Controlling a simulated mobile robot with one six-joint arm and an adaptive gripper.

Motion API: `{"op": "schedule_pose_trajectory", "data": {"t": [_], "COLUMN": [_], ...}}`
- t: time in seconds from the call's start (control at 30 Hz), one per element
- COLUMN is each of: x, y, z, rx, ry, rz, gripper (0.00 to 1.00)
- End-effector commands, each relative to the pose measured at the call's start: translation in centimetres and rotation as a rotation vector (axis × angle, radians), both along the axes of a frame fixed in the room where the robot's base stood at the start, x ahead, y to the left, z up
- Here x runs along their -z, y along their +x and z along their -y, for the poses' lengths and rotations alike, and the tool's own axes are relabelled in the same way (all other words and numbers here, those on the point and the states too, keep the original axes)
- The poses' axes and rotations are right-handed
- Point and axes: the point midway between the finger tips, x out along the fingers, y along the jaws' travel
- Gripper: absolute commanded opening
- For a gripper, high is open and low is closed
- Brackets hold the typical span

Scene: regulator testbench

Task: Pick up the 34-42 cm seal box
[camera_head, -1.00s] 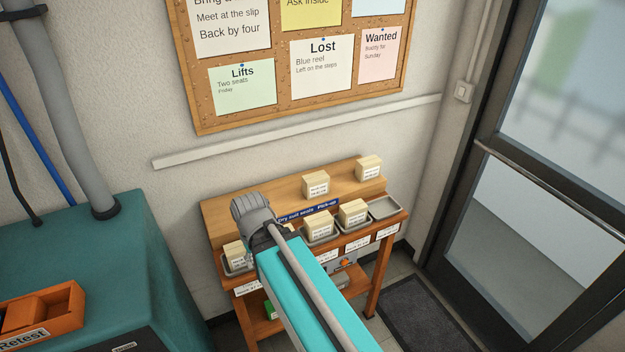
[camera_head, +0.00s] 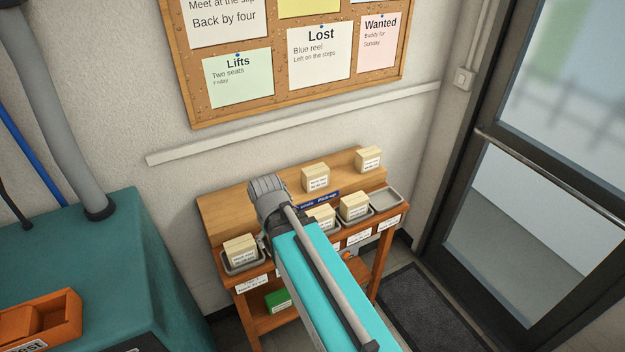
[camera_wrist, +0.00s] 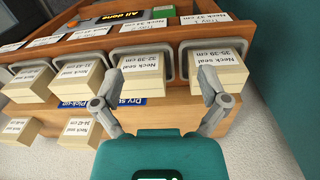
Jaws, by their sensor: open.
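The box whose label seems to read 34-42 cm (camera_wrist: 78,134) stands at the lower left of the wrist view, on the raised wooden back shelf. I take it for the left box (camera_head: 316,178) on that shelf in the head view, where its print is too small to read. My gripper (camera_wrist: 160,101) is open and empty, its fingers spread wide. This box is outside the fingers, to their left in the wrist view. In the head view my gripper (camera_head: 267,198) is over the bench, left of the box; its fingertips are hidden.
Another box (camera_head: 368,159) stands farther right on the back shelf. Several similar boxes sit in grey trays along the front, including a 35-39 cm one (camera_wrist: 219,71). The rightmost tray (camera_head: 386,202) is empty. A corkboard (camera_head: 195,110) hangs on the wall above.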

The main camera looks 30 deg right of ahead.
Motion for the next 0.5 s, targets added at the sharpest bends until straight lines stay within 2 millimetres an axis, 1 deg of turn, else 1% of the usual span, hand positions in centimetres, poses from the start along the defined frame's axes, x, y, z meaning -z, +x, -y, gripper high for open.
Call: {"op": "schedule_pose_trajectory", "data": {"t": [0.03, 0.17, 0.27, 0.5], "x": [0.4, 1.0, 1.5, 1.9], "y": [0.8, 2.8, 4.8, 10.7], "z": [1.2, 2.6, 3.9, 7.3], "rx": [0.032, 0.141, 0.255, 0.581], "ry": [-0.021, -0.107, -0.198, -0.451], "rz": [0.000, 0.009, 0.031, 0.161], "gripper": [1.00, 1.00, 1.00, 1.00]}}
